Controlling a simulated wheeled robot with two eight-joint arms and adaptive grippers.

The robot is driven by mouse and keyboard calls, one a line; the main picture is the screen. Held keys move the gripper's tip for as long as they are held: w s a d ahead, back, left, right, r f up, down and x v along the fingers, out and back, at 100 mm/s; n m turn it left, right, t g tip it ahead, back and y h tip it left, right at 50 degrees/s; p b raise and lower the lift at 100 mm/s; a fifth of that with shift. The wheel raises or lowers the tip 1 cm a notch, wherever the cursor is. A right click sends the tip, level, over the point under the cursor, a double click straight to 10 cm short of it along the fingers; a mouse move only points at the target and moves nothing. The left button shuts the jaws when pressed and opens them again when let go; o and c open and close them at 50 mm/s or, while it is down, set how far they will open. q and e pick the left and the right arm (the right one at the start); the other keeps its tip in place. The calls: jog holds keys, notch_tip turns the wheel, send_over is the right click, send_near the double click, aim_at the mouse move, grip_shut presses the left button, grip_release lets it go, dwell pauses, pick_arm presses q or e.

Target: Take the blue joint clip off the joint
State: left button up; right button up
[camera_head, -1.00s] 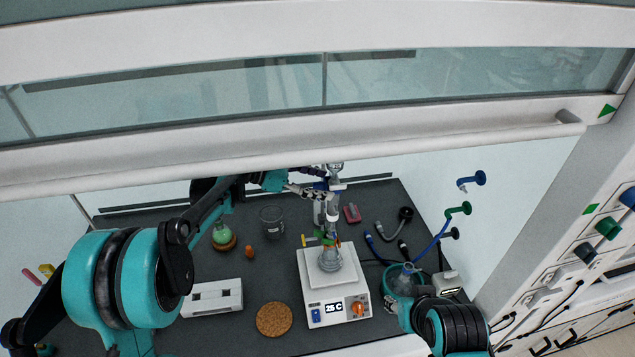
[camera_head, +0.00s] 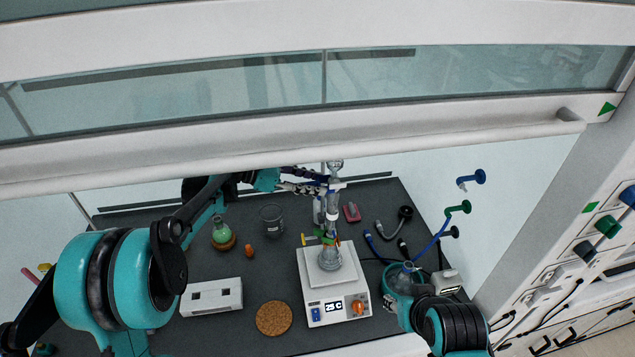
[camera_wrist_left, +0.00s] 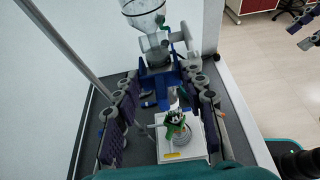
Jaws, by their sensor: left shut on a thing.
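The glassware column stands over the white hotplate (camera_head: 310,285), with a flask (camera_head: 330,258) at its foot. My left gripper (camera_head: 321,186) reaches in from the left to the upper part of the column. In the left wrist view its two fingers (camera_wrist_left: 163,78) flank a blue piece, which I take for the blue joint clip (camera_wrist_left: 160,76), and it is shut on it. The clip is still around or against the glass joint; I cannot tell which. A clear glass vessel (camera_wrist_left: 143,12) is above it. Grey parts at the wrist view's right edge may be my right gripper (camera_wrist_left: 307,38); its jaws are unclear.
A green clip (camera_wrist_left: 175,118) sits at the flask neck below. A beaker (camera_head: 271,218), a green-filled flask (camera_head: 222,231), a cork ring (camera_head: 273,318) and a white box (camera_head: 211,297) stand left of the hotplate. Hoses (camera_head: 383,235) lie right.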

pick_arm(q)
jog(key=shift+s+a, duration=0.25)
jog(key=shift+a, duration=0.95)
jog(key=shift+s+a, duration=0.2)
jog(key=shift+a, duration=0.95)
jog(key=a+r, duration=0.1)
jog(key=a+r+p, duration=0.1)
jog(key=a+r, duration=0.1)
jog(key=shift+s, duration=0.3)
jog(key=shift+f, duration=0.1)
